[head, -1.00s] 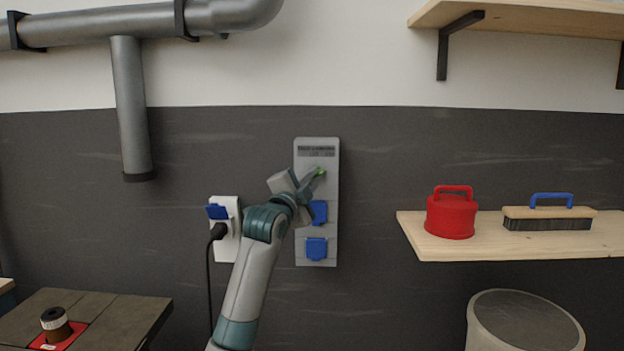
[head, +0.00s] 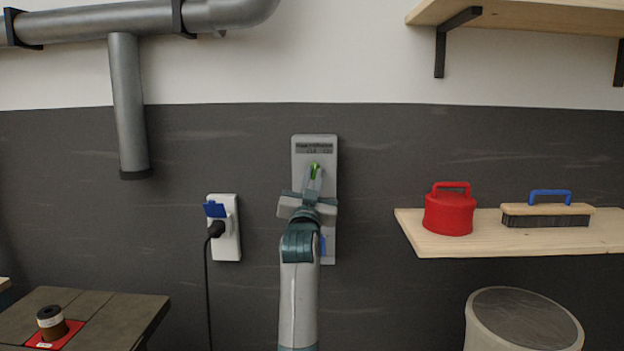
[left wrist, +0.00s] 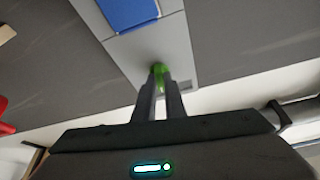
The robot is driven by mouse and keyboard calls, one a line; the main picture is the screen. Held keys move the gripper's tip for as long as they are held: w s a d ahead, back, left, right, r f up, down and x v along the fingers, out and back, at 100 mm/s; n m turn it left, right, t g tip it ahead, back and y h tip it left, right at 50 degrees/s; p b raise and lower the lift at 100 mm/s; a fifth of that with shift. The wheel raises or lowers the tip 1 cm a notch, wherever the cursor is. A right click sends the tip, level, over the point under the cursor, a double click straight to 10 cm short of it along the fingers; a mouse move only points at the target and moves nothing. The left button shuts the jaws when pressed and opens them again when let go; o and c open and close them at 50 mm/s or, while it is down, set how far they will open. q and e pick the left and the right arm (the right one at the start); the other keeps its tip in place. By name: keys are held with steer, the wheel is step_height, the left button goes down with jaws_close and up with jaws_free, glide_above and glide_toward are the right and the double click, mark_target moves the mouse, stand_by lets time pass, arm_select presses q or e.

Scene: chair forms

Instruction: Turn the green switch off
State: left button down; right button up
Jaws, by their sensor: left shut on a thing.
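The green switch (head: 315,169) sits near the top of a grey wall panel (head: 329,182). It also shows in the left wrist view (left wrist: 159,74), between the fingertips. My left gripper (head: 312,178) is shut on the green switch, with its fingers pointing up along the panel. In the left wrist view the fingers (left wrist: 160,88) close on both sides of the switch. The lower part of the panel is mostly hidden behind my left gripper and arm. My right gripper is not in view.
A white socket box (head: 230,249) with a black plug and cord is left of the panel. A wooden shelf (head: 440,243) at right holds a red canister (head: 449,214) and a brush (head: 546,215). A grey pipe (head: 128,100) runs above left. The wall between panel and shelf is clear.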

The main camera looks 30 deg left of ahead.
arm_select(q)
steer(key=shift+w+d+f+n+g+y, duration=0.15)
steer(key=shift+n+y, duration=0.1)
steer(key=shift+n, duration=0.3)
steer(key=shift+s+a+n+g+y, duration=0.1)
steer(key=shift+n+y, duration=0.1)
steer(key=shift+n, duration=0.4)
steer(key=shift+w+d+f+n+g+y, duration=0.15)
steer(key=shift+n+y, duration=0.1)
steer(key=shift+n, duration=0.3)
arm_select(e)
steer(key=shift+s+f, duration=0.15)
arm_select(q)
steer(key=shift+s+a, duration=0.1)
steer(key=c, duration=1.8)
jaws_free()
steer(key=shift+r, duration=0.1)
steer(key=shift+r, duration=0.1)
steer(key=shift+s, duration=0.1)
